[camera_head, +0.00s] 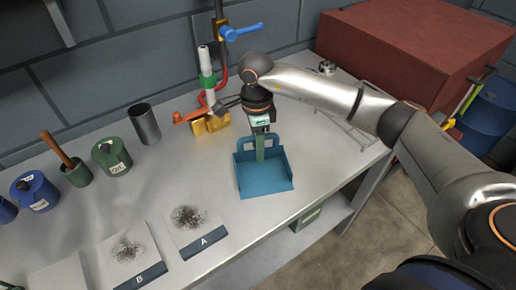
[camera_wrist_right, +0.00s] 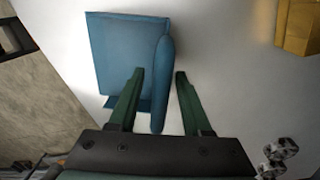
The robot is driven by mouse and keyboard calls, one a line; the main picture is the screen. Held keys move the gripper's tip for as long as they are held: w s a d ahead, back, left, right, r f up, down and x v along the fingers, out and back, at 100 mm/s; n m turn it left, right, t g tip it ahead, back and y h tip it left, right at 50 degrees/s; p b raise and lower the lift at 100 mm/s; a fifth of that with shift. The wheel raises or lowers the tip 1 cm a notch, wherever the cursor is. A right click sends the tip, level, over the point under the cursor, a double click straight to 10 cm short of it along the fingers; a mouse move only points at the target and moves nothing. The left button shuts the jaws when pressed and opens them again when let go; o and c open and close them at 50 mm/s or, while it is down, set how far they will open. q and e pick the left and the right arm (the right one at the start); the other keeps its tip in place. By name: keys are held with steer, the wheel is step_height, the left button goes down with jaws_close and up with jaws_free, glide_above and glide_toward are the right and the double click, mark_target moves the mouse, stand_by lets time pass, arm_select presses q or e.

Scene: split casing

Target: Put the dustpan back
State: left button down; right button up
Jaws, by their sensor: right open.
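The blue dustpan (camera_head: 264,183) lies on the grey workbench (camera_head: 330,150), its open pan towards the front edge and its handle towards the back. My right gripper (camera_head: 262,150) reaches down over the handle end. In the right wrist view the dustpan (camera_wrist_right: 112,50) fills the upper left, and its handle runs between the two green fingers of my right gripper (camera_wrist_right: 159,74). The fingers are open, with a visible gap on the right side of the handle. My left gripper is not in view.
Papers marked A (camera_head: 190,222) and B (camera_head: 128,250) hold dark filings left of the dustpan. A yellow block (camera_head: 210,124) with a red lever stands behind it. A dark cup (camera_head: 145,124) and green and blue pots stand along the left back. A red box (camera_head: 400,50) is at right.

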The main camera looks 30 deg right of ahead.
steer(key=r, duration=0.7)
steer(key=r+b, duration=0.1)
steer(key=r, duration=0.2)
steer(key=shift+w+r, duration=0.3)
steer(key=shift+r, duration=0.1)
steer(key=shift+a+f, duration=0.1)
